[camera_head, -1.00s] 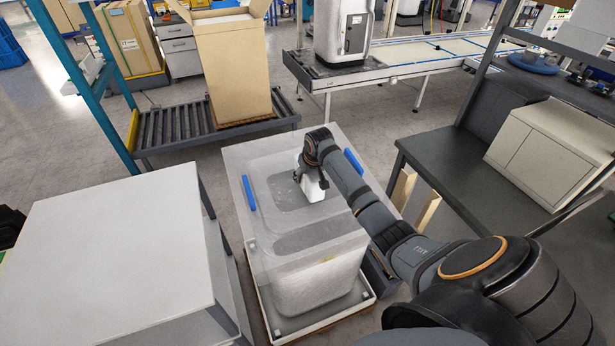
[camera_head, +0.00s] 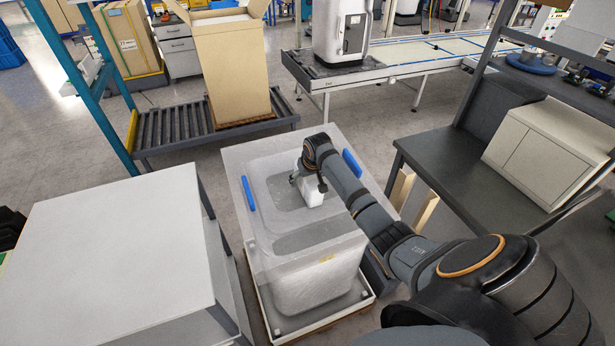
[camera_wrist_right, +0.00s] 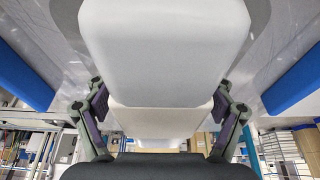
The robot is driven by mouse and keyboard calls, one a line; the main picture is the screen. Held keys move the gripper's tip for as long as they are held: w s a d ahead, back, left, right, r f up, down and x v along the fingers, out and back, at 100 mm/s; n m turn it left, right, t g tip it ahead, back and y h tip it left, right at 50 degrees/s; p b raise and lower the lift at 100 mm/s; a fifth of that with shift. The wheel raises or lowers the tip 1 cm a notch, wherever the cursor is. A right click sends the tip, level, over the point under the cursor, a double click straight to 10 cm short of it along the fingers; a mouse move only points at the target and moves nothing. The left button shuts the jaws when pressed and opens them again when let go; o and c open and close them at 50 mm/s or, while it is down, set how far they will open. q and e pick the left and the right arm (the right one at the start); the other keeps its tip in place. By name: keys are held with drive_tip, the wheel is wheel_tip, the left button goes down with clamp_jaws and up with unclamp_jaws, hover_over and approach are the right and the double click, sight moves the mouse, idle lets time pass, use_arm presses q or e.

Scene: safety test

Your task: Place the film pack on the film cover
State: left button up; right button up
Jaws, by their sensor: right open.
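The white film pack (camera_head: 313,194) stands on the translucent film cover (camera_head: 338,221), inside a recessed area, and seems to rest on it. The cover lies on top of a large pale container and has blue grips on two sides. My right gripper (camera_head: 307,183) is over the pack with its fingers spread on either side. In the right wrist view, the pack (camera_wrist_right: 165,50) fills the top middle, between the open fingers of the gripper (camera_wrist_right: 160,106), with gaps beside them. The pack's underside is hidden. My left gripper is not in view.
A white table (camera_head: 115,250) stands left of the container. A dark workbench (camera_head: 450,170) with a white cabinet is at the right. A roller conveyor (camera_head: 185,128) with a tall cardboard box (camera_head: 235,70) stands behind.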

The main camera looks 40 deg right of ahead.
drive_tip(key=b+v, duration=0.1)
drive_tip(key=v, duration=1.1)
drive_tip(key=shift+f, duration=0.1)
